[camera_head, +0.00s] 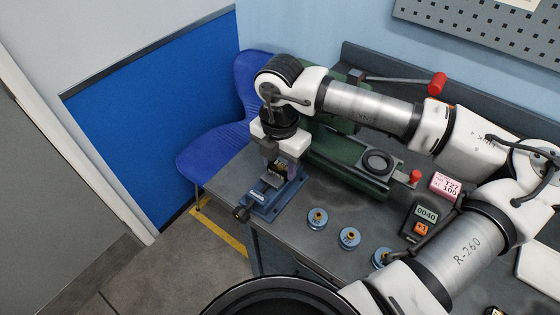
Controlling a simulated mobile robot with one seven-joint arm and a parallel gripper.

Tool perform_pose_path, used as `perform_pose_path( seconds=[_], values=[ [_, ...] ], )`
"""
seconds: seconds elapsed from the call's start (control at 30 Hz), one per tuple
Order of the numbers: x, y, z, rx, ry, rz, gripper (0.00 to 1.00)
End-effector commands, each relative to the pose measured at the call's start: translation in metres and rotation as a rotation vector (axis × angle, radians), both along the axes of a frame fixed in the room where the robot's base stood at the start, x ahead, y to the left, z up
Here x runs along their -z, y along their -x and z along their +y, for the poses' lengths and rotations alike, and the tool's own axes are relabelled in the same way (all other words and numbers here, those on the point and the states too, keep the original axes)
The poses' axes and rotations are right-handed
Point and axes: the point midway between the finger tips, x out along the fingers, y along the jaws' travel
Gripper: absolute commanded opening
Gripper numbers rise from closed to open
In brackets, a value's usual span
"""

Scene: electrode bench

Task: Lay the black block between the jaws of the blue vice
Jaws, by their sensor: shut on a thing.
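The blue vice (264,212) stands on the near left corner of the bench, its handle toward the lower left. My gripper (276,172) points down directly over the vice. It is shut on the black block (273,181), a small dark shape between the fingertips. The block is low, at about the height of the vice jaws. The gripper hides part of the jaws, so I cannot tell whether the block touches them or the vice bed.
A green machine (345,168) with a red knob stands right behind the vice. Several blue round pieces (317,219) sit on the bench to the right, near a small meter (426,214) and a pink display (445,185). A blue chair (215,135) stands beyond the bench's left edge.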

Motion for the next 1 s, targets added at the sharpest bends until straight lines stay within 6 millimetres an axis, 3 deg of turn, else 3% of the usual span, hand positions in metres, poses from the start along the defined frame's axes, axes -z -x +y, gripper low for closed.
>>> perform_pose_path(
  seconds=[0.03,0.2,0.6,1.0],
  values=[
    [0.001,0.0,0.0,0.0,0.0,0.0,0.48],
    [0.0,0.0,0.0,0.0,0.0,0.0,0.67],
    [-0.006,-0.001,0.0,0.001,0.001,-0.001,0.67],
    [-0.087,-0.001,0.0,0.002,0.002,-0.003,0.67]
  ],
)
